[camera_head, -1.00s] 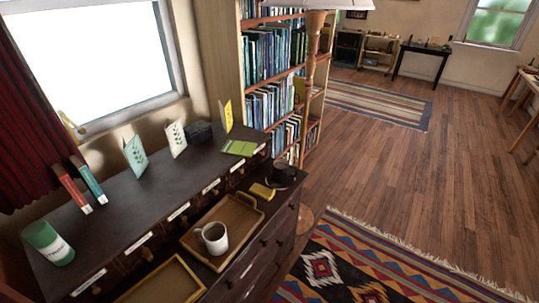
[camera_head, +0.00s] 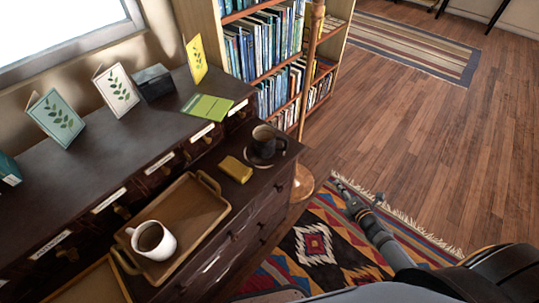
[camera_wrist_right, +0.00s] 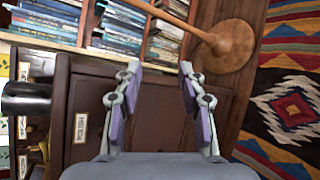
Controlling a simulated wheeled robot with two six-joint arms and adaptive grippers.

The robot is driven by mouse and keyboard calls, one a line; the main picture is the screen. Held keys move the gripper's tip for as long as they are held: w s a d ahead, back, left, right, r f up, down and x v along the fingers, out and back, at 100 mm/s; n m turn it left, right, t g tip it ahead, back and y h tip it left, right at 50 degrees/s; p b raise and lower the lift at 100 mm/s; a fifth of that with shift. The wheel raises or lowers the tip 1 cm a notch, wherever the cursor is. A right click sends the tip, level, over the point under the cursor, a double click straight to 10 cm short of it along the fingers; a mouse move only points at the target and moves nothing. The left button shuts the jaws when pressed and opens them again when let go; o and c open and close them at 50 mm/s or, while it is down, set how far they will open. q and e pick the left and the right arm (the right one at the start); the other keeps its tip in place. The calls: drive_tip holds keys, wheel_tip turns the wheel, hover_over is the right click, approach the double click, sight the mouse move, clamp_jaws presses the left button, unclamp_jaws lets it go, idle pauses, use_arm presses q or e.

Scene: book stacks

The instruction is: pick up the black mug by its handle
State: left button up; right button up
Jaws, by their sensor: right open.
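My left gripper is not in view.
A yellow block (camera_head: 235,169) lies just left of the saucer. A wooden tray (camera_head: 190,203) holds a white mug (camera_head: 153,240). Cards and a dark box (camera_head: 154,82) stand behind. A bookcase (camera_head: 228,12) and a lamp pole base (camera_head: 301,185) are close by the cabinet's end.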

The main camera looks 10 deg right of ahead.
drive_tip(key=w+a+r+n+t+y+b, duration=0.2)
drive_tip(key=w+a+r+n+y, duration=0.15)
drive_tip(key=r+n, duration=0.35)
drive_tip(key=n+y+p, duration=0.1)
drive_tip(key=n+y, duration=0.4)
drive_tip(key=n, duration=0.7)
approach(270, 143)
drive_tip(key=w+d+f, duration=0.2)
drive_tip(key=w+d, duration=0.1)
drive_tip(key=w, duration=0.3)
drive_tip(key=shift+w+a+f+g, duration=0.15)
drive_tip(key=shift+w+a, duration=0.25)
drive_tip(key=shift+w, duration=0.1)
drive_tip(key=shift+w+a+f+g, duration=0.15)
drive_tip(key=shift+w+a, duration=0.3)
drive_tip(key=shift+w, duration=0.1)
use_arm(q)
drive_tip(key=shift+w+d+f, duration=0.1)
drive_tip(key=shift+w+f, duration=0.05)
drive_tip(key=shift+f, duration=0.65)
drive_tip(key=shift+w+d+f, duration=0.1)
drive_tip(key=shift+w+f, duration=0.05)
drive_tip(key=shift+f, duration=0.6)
use_arm(e)
clamp_jaws()
drive_tip(key=shift+r, duration=0.1)
